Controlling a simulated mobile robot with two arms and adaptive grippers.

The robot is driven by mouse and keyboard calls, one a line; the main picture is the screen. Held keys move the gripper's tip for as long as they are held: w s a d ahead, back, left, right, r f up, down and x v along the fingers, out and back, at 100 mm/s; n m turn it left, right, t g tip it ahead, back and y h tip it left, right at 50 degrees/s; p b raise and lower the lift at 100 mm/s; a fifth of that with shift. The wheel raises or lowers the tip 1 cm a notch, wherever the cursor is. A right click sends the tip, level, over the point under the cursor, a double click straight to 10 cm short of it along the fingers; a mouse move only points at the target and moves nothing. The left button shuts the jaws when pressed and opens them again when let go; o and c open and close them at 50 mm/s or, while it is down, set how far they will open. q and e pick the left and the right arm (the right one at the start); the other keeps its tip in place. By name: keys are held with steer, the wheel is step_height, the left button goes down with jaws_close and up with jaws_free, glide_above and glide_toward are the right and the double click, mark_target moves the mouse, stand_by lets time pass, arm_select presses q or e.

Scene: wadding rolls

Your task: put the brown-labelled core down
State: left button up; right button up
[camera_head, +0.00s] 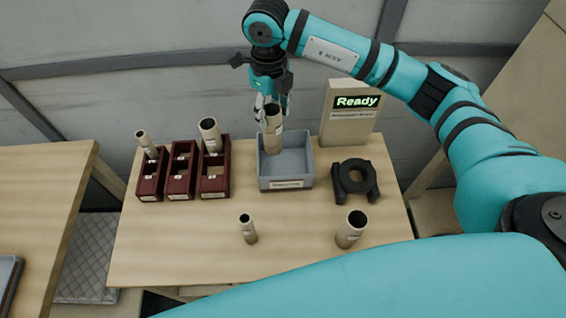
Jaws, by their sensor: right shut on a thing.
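My right gripper (272,104) reaches down from above at the back of the table. It is shut on a tan cardboard core (273,130), which hangs upright with its lower end at the grey bin (285,184). I cannot tell whether the core touches the bin's floor. The colour of its label is too small to tell. Two other cores stand at the front of the table, a thin one (248,230) and a wider one (350,230). My left gripper is not in view.
Three dark red holders (180,185) stand at the left, with cores in the left one (146,144) and the right one (210,134). A black ring-shaped fixture (355,181) and a "Ready" display box (350,115) stand right of the bin.

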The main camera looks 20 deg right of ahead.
mark_target(273, 139)
step_height(273, 139, down, 10)
steer(key=p, duration=0.3)
steer(key=shift+r, duration=0.15)
steer(key=shift+f+b, duration=0.3)
steer(key=shift+f, duration=0.05)
steer(key=o, duration=0.9)
